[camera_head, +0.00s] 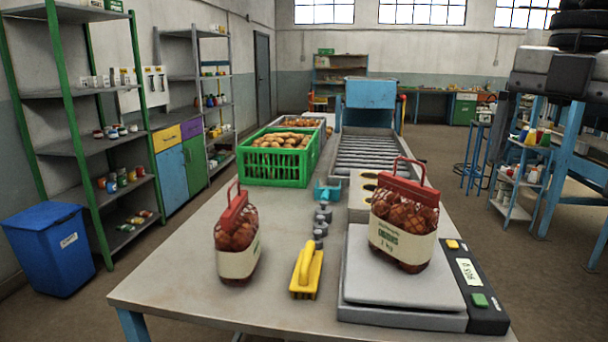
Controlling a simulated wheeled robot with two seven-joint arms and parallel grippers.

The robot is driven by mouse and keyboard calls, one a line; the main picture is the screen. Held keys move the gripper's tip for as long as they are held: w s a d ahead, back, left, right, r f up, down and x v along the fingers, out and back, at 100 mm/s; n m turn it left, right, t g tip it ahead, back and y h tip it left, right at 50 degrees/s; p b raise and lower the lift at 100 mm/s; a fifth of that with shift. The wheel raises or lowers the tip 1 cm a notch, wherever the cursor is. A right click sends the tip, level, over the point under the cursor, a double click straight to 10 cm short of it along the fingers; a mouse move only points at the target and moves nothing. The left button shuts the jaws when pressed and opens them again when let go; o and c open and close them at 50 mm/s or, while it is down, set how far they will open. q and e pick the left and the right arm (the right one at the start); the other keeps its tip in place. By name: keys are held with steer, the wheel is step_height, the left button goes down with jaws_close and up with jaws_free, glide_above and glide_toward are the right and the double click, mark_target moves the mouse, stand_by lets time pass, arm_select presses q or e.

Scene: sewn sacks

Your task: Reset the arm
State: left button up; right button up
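No part of either arm or gripper shows in the head view. One sack (237,244) with brown contents, a pale label and a red top with a loop handle stands upright on the grey table (184,278) at the left. A second, similar sack (404,226) stands on the plate of the scale (403,286) at the right. The scale has a dark display panel with a yellow and a green button.
A yellow-handled tool (306,271) lies between the sacks, with small grey pieces (321,223) and a blue tool (327,191) behind. A green crate (270,172) of potatoes and a roller conveyor (376,150) stand farther back. The table's front left is clear.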

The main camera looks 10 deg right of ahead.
steer(key=w+d+f+m+t+y, duration=0.1)
steer(key=w+f+m+t+y, duration=0.25)
steer(key=f, duration=0.75)
steer(key=w+d+f+m+t+y, duration=0.15)
steer(key=f+m+t, duration=0.35)
steer(key=f, duration=0.7)
steer(key=w+f+m+t+y, duration=0.25)
steer(key=f+t, duration=0.35)
steer(key=f, duration=0.5)
steer(key=s+a+f+m+h, duration=0.2)
steer(key=s+a+f+m, duration=0.15)
steer(key=f, duration=0.35)
steer(key=s+a+f+m+h, duration=0.2)
steer(key=s+f+m+h, duration=0.15)
steer(key=f, duration=0.35)
steer(key=s+a+f+m+g, duration=0.1)
steer(key=s+a+f+g, duration=0.1)
steer(key=a, duration=0.4)
steer(key=s+a+f+m+g, duration=0.2)
steer(key=s+a+f, duration=0.2)
steer(key=s+a, duration=0.1)
steer(key=shift+a+f+g, duration=0.35)
steer(key=shift+a+f, duration=0.05)
steer(key=shift+a, duration=0.35)
steer(key=shift+w, duration=0.1)
